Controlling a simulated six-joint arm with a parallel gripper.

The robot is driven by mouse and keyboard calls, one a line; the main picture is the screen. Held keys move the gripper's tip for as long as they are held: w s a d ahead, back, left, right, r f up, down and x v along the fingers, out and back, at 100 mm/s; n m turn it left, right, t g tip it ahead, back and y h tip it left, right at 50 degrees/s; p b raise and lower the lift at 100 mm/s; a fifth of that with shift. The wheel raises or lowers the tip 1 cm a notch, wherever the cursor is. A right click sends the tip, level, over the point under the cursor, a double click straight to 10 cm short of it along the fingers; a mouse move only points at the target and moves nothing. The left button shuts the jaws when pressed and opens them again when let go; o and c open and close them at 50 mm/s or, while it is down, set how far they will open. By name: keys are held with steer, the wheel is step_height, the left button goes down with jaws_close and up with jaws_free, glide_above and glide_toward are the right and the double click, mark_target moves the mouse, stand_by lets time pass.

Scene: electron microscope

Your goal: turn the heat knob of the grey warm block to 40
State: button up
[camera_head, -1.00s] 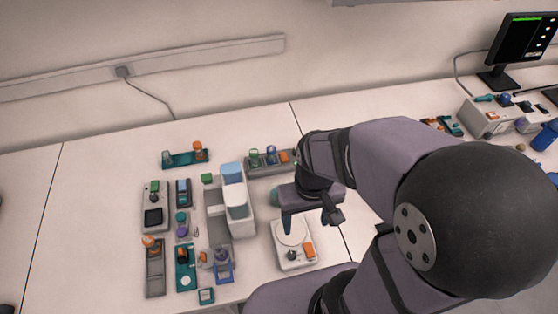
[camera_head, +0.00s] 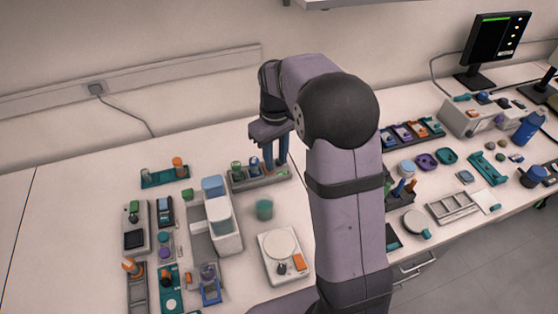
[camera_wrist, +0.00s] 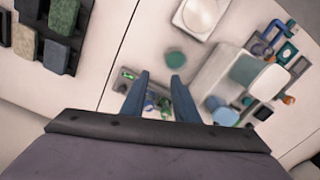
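My gripper (camera_head: 276,167) is open and empty, with its blue fingers pointing down over the long grey tray (camera_head: 241,186) that carries green, blue and orange pieces. In the wrist view, the two fingers (camera_wrist: 160,78) are apart, with green and dark pieces showing between them. A grey block with a dark square and a green-topped part (camera_head: 136,226) stands at the left and may be the warm block. A pale unit with a round white plate, a dark knob and an orange part (camera_head: 282,254) is nearer. No dial marks can be read.
A green round cup (camera_head: 264,209) stands between the tray and the pale unit. A white machine with blue-topped parts (camera_head: 222,225) stands left of it. Small racks crowd the left. The right bench holds trays, dishes and a monitor (camera_head: 495,45).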

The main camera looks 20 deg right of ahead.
steer(key=w+d+f+n+b, duration=0.1)
steer(key=w+d+f, duration=0.1)
steer(key=w, duration=0.3)
steer(key=w+d+f+n+b, duration=0.1)
steer(key=w+d+f+n, duration=0.1)
steer(key=w+f, duration=0.2)
steer(key=w+d+f+n+b, duration=0.2)
steer(key=w+f, duration=0.2)
steer(key=w, duration=0.2)
steer(key=shift+f, duration=0.1)
steer(key=shift+s+f, duration=0.1)
steer(key=shift+f, duration=0.1)
steer(key=shift+f+p, duration=0.8)
steer(key=shift+f, duration=2.7)
jaws_close()
